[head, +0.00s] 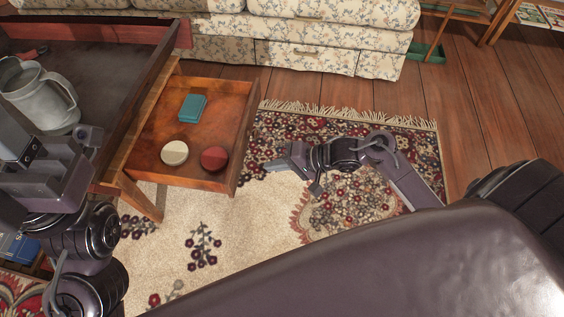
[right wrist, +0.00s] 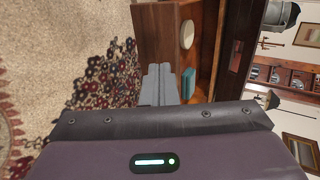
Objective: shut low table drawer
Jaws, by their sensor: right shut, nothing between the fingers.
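The low table (head: 140,75) stands at the left of the head view with its wooden drawer (head: 218,128) pulled out to the right. The drawer holds a teal box (head: 192,108), a cream round tin (head: 174,152) and a red round tin (head: 214,158). My right gripper (head: 275,164) is shut and empty, just right of the drawer's front panel. In the right wrist view its fingers (right wrist: 159,84) overlap the front panel (right wrist: 157,35); I cannot tell whether they touch it. My left gripper (head: 18,140) is over the table's near left part; its finger opening is unclear.
A grey metal pitcher (head: 40,95) stands on the table top, near my left arm. A floral sofa (head: 300,40) is behind the table. A patterned rug (head: 260,215) covers the floor, with open room right of the drawer.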

